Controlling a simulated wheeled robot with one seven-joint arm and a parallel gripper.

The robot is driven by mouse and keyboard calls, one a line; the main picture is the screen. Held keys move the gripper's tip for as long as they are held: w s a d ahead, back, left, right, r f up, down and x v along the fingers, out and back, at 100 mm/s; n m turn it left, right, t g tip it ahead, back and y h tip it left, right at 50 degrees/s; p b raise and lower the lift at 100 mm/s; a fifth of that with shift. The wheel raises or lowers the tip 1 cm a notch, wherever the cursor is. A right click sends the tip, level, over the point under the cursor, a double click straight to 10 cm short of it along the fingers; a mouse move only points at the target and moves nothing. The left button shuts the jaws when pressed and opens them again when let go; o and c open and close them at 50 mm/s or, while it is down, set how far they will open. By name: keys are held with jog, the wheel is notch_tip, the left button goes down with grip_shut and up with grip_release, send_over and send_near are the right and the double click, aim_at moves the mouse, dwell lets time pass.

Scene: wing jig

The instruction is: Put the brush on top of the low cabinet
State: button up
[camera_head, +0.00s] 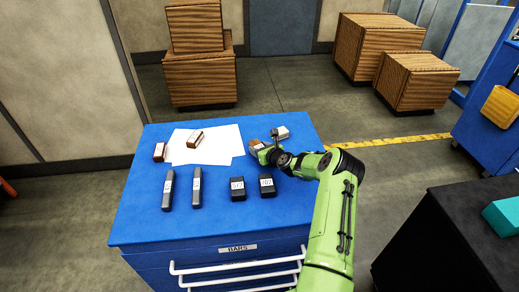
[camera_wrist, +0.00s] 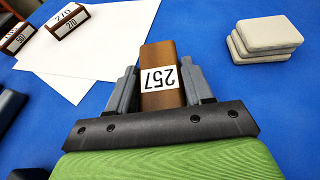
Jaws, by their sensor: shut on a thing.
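My gripper (camera_head: 264,151) is low over the blue drawer cabinet (camera_head: 140,218), near its right far part. In the wrist view my gripper (camera_wrist: 158,72) is shut on a brown block (camera_wrist: 160,52) labelled 257, with one finger on each side. The label reads upside down. I cannot tell if this block is the brush, as no bristles show. In the head view the block (camera_head: 255,144) is partly hidden by the gripper. A dark, low cabinet (camera_head: 425,245) stands at the lower right. I cannot tell which cabinet the task means.
Pale slabs (camera_wrist: 265,40) are stacked right of the held block. Two brown labelled blocks (camera_head: 194,138) (camera_head: 159,152) lie by white paper sheets (camera_head: 220,147). Two dark bars (camera_head: 168,190) and two dark blocks (camera_head: 237,188) are nearer. A teal box (camera_head: 503,216) sits on the dark cabinet.

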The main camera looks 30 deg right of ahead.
jog(key=o, duration=1.1)
jog(key=shift+f, duration=0.1)
